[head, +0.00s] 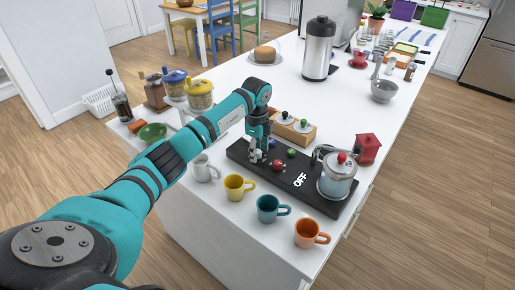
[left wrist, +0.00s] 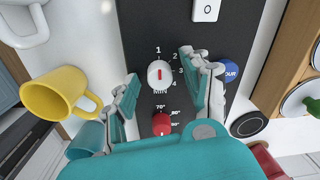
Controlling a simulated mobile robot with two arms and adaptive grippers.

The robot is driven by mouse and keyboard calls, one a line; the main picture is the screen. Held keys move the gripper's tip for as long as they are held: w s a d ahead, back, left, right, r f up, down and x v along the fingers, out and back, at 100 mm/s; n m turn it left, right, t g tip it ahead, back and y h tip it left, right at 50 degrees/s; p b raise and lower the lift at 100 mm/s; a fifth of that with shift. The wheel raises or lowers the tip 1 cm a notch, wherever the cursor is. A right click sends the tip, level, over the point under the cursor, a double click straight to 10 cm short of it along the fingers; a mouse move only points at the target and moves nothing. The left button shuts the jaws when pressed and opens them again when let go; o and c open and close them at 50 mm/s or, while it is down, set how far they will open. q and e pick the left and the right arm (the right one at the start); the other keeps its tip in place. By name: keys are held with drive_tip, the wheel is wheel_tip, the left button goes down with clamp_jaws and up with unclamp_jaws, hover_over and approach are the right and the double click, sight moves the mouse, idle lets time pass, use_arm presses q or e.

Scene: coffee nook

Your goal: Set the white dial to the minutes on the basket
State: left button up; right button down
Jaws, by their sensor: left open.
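The white dial (left wrist: 160,74) sits on the black panel (left wrist: 142,30) in the left wrist view. Its red mark lies in line with the printed 1; 2, 3 and 4 run down its right side, with MIN below. My left gripper (left wrist: 161,88) is open, with one finger on each side of the dial; I cannot tell whether either touches it. In the head view my left gripper (head: 259,152) reaches down over the left part of the panel and mostly hides the dial. I cannot make out a basket with minutes on it. My right gripper is not in view.
A red dial (left wrist: 162,124) with degree marks and a blue button (left wrist: 230,72) are close to the fingers. Yellow (head: 236,187), teal (head: 270,208) and orange (head: 309,232) mugs line the front edge.

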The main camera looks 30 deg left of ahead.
use_arm(q)
drive_tip(key=shift+c, duration=0.9)
clamp_jaws()
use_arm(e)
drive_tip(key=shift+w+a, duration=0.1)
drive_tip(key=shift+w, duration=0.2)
